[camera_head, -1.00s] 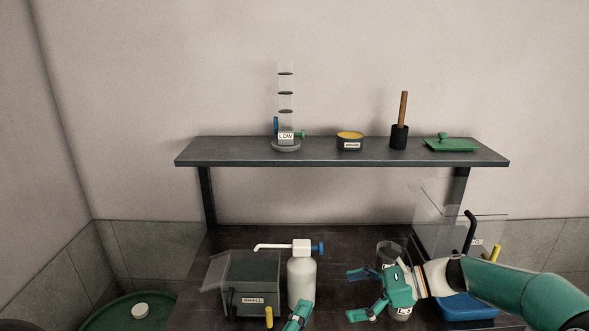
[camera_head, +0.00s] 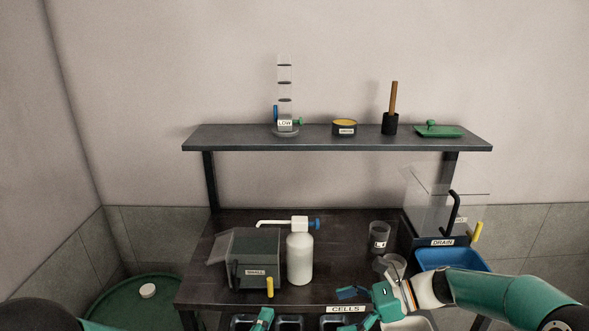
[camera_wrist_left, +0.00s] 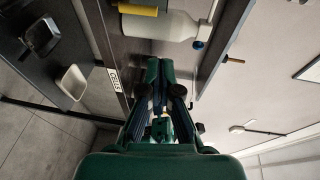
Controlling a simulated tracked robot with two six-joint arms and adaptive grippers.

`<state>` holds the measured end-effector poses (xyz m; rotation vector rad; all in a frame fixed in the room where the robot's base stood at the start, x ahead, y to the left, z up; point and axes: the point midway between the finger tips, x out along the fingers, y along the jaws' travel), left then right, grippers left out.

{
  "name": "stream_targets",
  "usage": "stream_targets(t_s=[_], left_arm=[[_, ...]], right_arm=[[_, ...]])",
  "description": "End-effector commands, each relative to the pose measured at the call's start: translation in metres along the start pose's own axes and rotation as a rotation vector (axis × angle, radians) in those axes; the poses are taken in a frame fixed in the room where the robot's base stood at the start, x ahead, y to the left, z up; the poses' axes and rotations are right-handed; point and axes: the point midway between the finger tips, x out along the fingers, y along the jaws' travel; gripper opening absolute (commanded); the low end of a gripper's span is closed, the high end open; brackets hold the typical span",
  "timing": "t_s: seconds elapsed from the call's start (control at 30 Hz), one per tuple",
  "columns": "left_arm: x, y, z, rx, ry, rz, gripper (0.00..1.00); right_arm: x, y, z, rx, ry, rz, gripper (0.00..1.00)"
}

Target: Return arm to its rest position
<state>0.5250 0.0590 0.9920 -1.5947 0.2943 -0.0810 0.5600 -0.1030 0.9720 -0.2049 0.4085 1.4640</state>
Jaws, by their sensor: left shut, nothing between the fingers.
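My left gripper (camera_head: 264,316) shows at the bottom of the head view, in front of the table's front edge, with only its green end in the picture. In the left wrist view its two dark fingers (camera_wrist_left: 160,70) lie close together, shut with nothing between them. My right gripper (camera_head: 352,308) is at the table's front right, its blue-tipped fingers spread apart. A clear cup (camera_head: 393,262) shows right behind the right gripper, partly hidden by it; I cannot tell whether they touch.
On the table (camera_head: 340,270) stand a grey box (camera_head: 262,254), a white pump bottle (camera_head: 300,262), a labelled cup (camera_head: 379,236) and a drain machine (camera_head: 430,240) over a blue tray (camera_head: 455,260). A shelf (camera_head: 340,141) spans behind. Dark trays (camera_head: 290,323) sit below the front edge.

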Motion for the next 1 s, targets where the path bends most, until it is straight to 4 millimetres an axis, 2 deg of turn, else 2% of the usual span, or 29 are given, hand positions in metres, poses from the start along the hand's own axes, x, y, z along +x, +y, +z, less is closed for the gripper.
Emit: stream_targets(t_s=[0.03,0.17,0.27,0.37,0.4,0.47,0.53,0.6,0.7,0.77,0.83,1.0], left_arm=[[0.001,0.015,0.013,-0.004,-0.024,0.034,0.0],[0.001,0.056,0.039,-0.038,-0.069,0.136,0.0],[-0.005,0.099,0.058,-0.123,-0.105,0.246,0.0],[-0.019,0.153,0.076,-0.291,-0.158,0.395,0.0],[-0.028,0.177,0.081,-0.382,-0.187,0.462,0.0],[-0.044,0.212,0.086,-0.536,-0.24,0.566,0.0],[-0.07,0.253,0.085,-0.756,-0.326,0.698,0.0],[-0.096,0.285,0.078,-0.98,-0.433,0.819,0.0],[-0.129,0.314,0.061,-1.26,-0.601,0.957,0.0],[-0.144,0.322,0.049,-1.396,-0.703,1.018,0.0],[-0.158,0.326,0.04,-1.53,-0.825,1.063,0.0],[-0.18,0.331,0.029,-1.741,-1.068,1.097,0.0]], right_arm=[[0.01,0.01,-0.013,0.025,0.014,0.03,1.0],[0.033,0.035,-0.053,0.073,0.084,0.089,1.0],[0.053,0.063,-0.096,0.077,0.171,0.139,1.0],[0.072,0.105,-0.151,0.025,0.296,0.21,1.0],[0.078,0.124,-0.175,-0.02,0.352,0.245,1.0],[0.084,0.155,-0.209,-0.111,0.433,0.303,1.0],[0.086,0.193,-0.247,-0.273,0.521,0.385,1.0],[0.084,0.223,-0.276,-0.472,0.586,0.46,1.0],[0.081,0.249,-0.299,-0.774,0.634,0.537,1.0],[0.08,0.254,-0.305,-0.949,0.651,0.559,1.0],[0.079,0.25,-0.307,-1.133,0.669,0.564,1.0],[0.08,0.22,-0.305,-1.425,0.729,0.531,1.0]])
